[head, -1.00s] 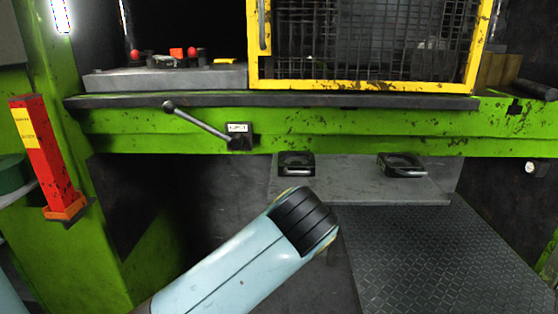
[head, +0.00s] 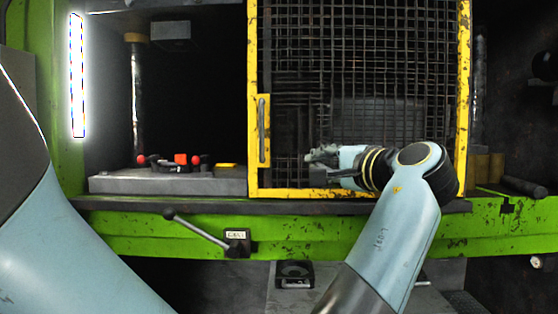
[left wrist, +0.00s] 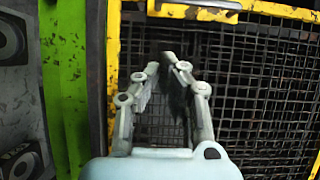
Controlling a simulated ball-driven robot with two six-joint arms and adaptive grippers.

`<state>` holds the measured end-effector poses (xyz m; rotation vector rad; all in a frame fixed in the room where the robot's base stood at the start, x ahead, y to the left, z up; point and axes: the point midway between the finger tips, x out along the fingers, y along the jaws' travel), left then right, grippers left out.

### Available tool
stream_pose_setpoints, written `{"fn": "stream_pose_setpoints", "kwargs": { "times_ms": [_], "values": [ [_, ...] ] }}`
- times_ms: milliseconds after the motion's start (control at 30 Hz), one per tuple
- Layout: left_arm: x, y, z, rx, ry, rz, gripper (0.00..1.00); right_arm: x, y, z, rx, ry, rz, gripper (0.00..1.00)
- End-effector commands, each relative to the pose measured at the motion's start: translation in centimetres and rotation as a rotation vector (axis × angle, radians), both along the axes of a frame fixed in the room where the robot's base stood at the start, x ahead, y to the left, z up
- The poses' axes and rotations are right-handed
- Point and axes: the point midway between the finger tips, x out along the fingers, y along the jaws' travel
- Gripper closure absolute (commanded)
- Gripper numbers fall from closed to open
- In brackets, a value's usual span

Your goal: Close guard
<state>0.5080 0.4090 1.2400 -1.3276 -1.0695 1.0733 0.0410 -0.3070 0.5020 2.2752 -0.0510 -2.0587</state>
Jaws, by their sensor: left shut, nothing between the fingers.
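The guard (head: 253,171) is a yellow-framed wire mesh panel covering the right part of the press opening, with the left part uncovered. Its upright grey handle (head: 262,130) is on the left frame bar. My left gripper (head: 312,160) is in front of the lower mesh, right of the handle, pointing left. It is shut and empty. In the left wrist view, the fingers (left wrist: 170,62) converge before the mesh, apart from the handle (left wrist: 195,12), which lies along the yellow bar (left wrist: 272,10) at the top. My right gripper is not in view.
A lever (head: 200,232) sticks out from the green beam (head: 310,236) below. A bright lamp (head: 77,75) is at the left. A pedal (head: 294,274) lies low down in front.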

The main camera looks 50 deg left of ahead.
Motion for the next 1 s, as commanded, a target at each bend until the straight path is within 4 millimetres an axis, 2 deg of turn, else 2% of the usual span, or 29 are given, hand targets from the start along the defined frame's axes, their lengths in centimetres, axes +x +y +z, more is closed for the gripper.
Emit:
{"fn": "stream_pose_setpoints", "kwargs": {
  "times_ms": [433,500,733,1000],
  "values": [
    [1.6,9.0,0.0,0.002,0.001,0.002,1.00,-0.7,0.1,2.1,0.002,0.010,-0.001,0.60],
    [0.9,10.0,-0.1,0.001,0.002,0.002,1.00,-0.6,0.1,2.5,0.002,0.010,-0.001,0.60],
    [-0.4,11.8,-0.3,-0.001,-0.001,-0.001,1.00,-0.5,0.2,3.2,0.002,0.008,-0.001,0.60],
    [-0.6,12.1,-0.5,-0.002,-0.001,-0.001,1.00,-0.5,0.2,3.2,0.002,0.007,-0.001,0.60]
  ]
}}
